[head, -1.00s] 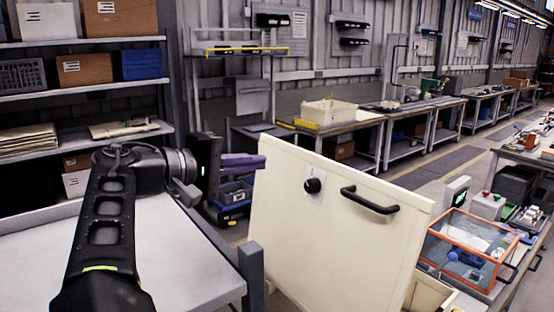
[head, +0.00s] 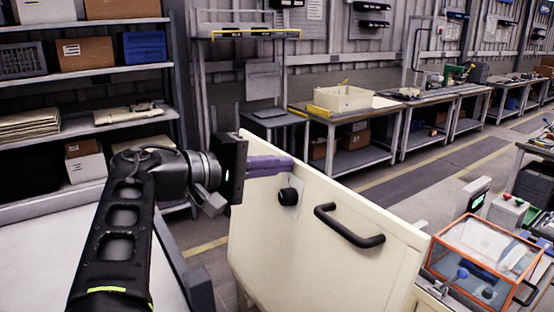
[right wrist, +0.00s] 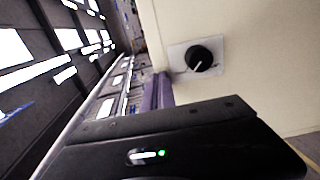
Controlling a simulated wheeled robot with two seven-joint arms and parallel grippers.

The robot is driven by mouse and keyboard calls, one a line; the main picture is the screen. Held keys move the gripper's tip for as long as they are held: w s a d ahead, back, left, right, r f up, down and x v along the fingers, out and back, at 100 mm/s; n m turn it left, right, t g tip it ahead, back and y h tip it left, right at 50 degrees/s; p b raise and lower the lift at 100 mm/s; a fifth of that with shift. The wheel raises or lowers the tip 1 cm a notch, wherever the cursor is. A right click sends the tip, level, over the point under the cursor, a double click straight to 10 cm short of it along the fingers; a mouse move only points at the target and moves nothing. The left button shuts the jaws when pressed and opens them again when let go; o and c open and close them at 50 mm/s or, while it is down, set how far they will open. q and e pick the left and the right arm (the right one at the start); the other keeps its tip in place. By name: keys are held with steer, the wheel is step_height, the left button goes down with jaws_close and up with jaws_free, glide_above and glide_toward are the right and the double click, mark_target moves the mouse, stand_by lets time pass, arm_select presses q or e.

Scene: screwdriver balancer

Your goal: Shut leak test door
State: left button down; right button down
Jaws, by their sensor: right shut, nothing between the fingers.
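A cream door panel (head: 340,262) stands in the middle of the head view, with a black bar handle (head: 348,226) and a round black knob (head: 287,195) on its face. My right gripper (head: 288,163) comes in from the left with its purple fingers shut and empty. The fingers overlap the panel's upper left part, just above and left of the knob. In the right wrist view the purple fingers (right wrist: 158,90) lie beside the cream panel (right wrist: 245,65), near the knob (right wrist: 198,59). I cannot tell whether they touch it. My left gripper is not in view.
An orange-framed clear box (head: 484,247) stands close to the panel's right. A grey table (head: 60,262) is at the lower left, below my arm. Shelves (head: 85,70) and workbenches (head: 345,115) stand behind. Open floor (head: 400,185) lies between panel and benches.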

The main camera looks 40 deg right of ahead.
stand_by(0.4)
steer(key=s+d+f+y+b, duration=0.1)
steer(key=d+f+b, duration=0.1)
steer(key=d+f, duration=0.5)
steer(key=s+d+f+b, duration=0.2)
steer(key=d, duration=1)
steer(key=s+d+f+y+b, duration=0.1)
steer(key=d+f+b, duration=0.3)
steer(key=d, duration=0.5)
steer(key=d+f+y+p, duration=0.1)
steer(key=d+f+y, duration=0.1)
steer(key=f, duration=0.5)
steer(key=d+f+y+p, duration=0.1)
steer(key=d+f, duration=0.3)
steer(key=f, duration=0.4)
steer(key=d+f+y+p, duration=0.1)
steer(key=d+f+y, duration=0.2)
steer(key=f, duration=0.5)
steer(key=shift+s+d+f+t+p, duration=0.15)
steer(key=shift+s+d+t+p, duration=0.1)
steer(key=shift+d+t+p, duration=0.1)
steer(key=shift+f+y, duration=0.3)
steer(key=shift+f, duration=0.3)
steer(key=shift+a+f, duration=0.2)
steer(key=shift+f, duration=0.1)
